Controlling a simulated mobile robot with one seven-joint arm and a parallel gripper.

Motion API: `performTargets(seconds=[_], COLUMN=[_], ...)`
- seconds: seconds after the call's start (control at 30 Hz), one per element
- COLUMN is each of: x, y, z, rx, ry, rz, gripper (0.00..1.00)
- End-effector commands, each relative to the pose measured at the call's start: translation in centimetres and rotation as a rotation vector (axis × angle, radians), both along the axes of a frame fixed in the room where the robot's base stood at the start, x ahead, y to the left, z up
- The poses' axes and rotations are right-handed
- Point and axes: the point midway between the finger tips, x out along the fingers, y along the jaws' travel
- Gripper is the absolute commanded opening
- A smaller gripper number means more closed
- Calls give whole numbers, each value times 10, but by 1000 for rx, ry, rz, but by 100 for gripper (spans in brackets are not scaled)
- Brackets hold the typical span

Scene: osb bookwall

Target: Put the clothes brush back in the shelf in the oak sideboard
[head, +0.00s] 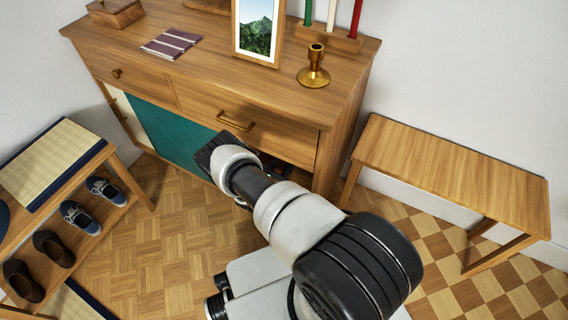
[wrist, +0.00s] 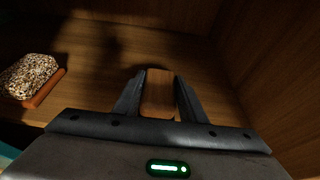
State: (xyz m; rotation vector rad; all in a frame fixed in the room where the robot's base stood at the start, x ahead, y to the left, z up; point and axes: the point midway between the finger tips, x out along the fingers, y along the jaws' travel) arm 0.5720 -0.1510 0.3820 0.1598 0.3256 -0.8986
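The oak sideboard (head: 205,85) stands against the wall in the head view. My arm reaches into its open compartment under the right drawer, and my gripper's tips are hidden there. In the wrist view my gripper (wrist: 160,95) is inside the shelf (wrist: 185,55), with wooden walls around it. Its fingers are closed on the sides of a brown wooden block, which looks like the clothes brush (wrist: 159,92). Its bristles are not visible. I cannot tell whether the brush touches the shelf board.
A speckled oval thing (wrist: 28,75) and an orange-brown bar (wrist: 44,88) lie on the shelf at left. The board right of my gripper looks clear. A teal door panel (head: 175,133) covers the sideboard's middle. A wooden bench (head: 450,175) stands at right, a shoe rack (head: 110,215) at left.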

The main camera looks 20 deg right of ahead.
Motion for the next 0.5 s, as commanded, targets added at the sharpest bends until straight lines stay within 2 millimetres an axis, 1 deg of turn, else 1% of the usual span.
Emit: performTargets(seconds=[0.03,0.1,0.37,0.47,0.5], x=[0,0,0,0,-3], y=[0,0,0,0,3], z=[0,0,1,5,7], rx=[0,0,0,0,0], ry=[0,0,0,0,2], rz=[0,0,0,-1,1], gripper=[46,56,56,56,56])
